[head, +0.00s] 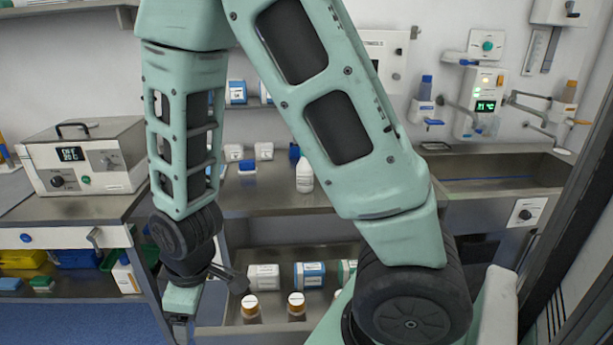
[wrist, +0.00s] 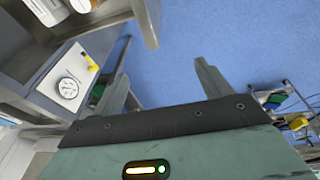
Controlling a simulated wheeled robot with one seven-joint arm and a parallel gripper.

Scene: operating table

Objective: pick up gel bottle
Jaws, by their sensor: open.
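A white bottle (head: 304,176), which looks like the gel bottle, stands upright on the steel counter (head: 262,202) behind my arm. I cannot read a label on it. My gripper (wrist: 163,88) is open, with nothing between its two fingers and blue floor beyond them in the wrist view. In the head view the gripper end of my arm (head: 182,300) hangs low at the left, below the counter and apart from the white bottle. My forearm passes close to the bottle's right in the picture.
Brown bottles with pale caps (head: 296,306) and labelled white containers (head: 263,277) sit on a lower shelf. A grey boxed device (head: 88,157) stands on the left counter. A steel sink (head: 500,172) lies at the right. The blue floor (wrist: 185,40) is clear below my gripper.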

